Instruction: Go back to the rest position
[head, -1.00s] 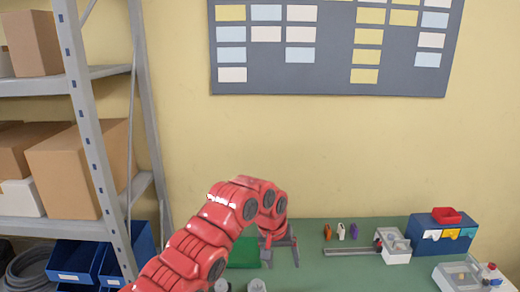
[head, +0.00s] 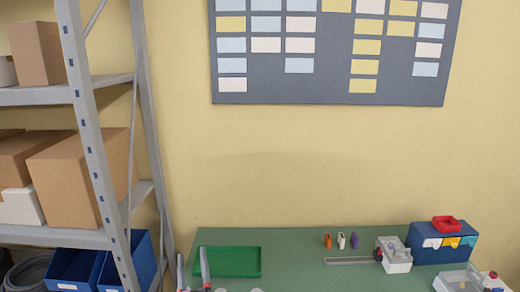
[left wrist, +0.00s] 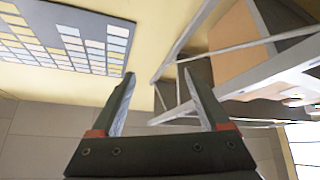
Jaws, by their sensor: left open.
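My left gripper (head: 192,272) shows at the bottom edge of the head view, just left of the green tray (head: 232,262) on the green worktable (head: 300,238). Only its two upright fingers show, spread apart. In the left wrist view the left gripper (left wrist: 165,115) is open with nothing between its fingers. That view faces the wall board (left wrist: 70,35) and the shelf rack (left wrist: 240,60). My right gripper is in neither view.
At the back of the table stand several small coloured pieces, among them an orange one (head: 328,241). A white-grey box (head: 396,256) and a blue drawer box (head: 445,243) with a red bin (head: 447,223) on top are at right. A grey rack (head: 95,160) stands left.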

